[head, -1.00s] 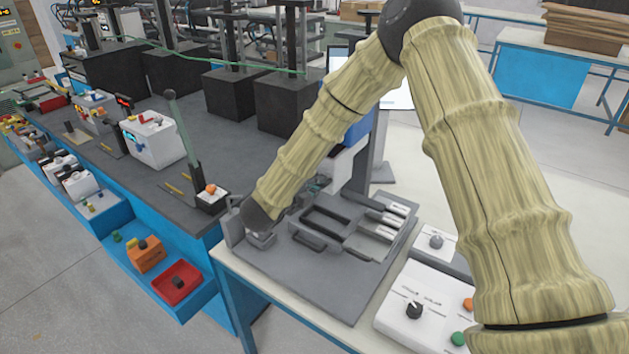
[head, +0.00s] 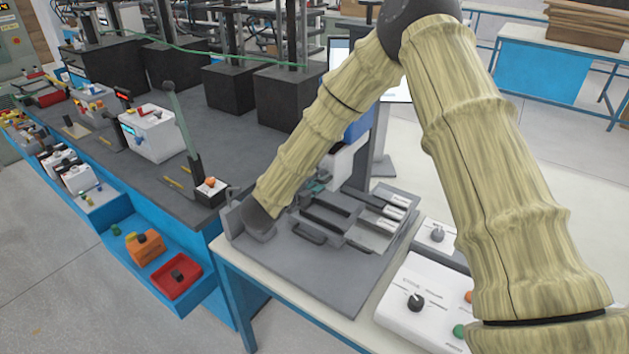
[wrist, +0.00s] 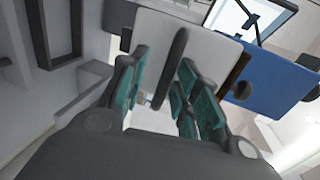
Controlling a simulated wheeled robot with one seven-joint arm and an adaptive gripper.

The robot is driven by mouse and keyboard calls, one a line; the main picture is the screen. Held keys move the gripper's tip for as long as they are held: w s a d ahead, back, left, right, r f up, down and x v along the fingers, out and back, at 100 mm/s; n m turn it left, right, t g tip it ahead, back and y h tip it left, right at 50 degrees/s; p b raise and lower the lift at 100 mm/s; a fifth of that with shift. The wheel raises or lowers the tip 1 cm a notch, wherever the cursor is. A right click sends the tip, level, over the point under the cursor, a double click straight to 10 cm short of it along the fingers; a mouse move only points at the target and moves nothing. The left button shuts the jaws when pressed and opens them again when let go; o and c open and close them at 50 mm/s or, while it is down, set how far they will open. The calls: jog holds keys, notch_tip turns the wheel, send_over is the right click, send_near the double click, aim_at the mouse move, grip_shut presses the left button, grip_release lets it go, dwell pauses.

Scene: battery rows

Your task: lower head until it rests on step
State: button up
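In the head view my gripper (head: 318,187) is mostly behind my forearm, with only a bit of teal showing above the grey fixture plate (head: 340,290). In the wrist view my gripper (wrist: 160,95) has its teal-padded fingers apart, on either side of a dark upright bar (wrist: 178,50). The bar stands in front of a light grey panel (wrist: 210,45). Space shows between the fingers, and I see no firm grip on the bar. A white and blue unit (head: 347,155) by a grey column is partly hidden by my arm. I cannot make out the head or the step clearly.
A white control box (head: 425,300) with a black knob and coloured buttons stands right of the plate. A dark bench (head: 120,160) with devices and a lever is at left.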

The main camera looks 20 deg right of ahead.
jog(key=v, duration=1.2)
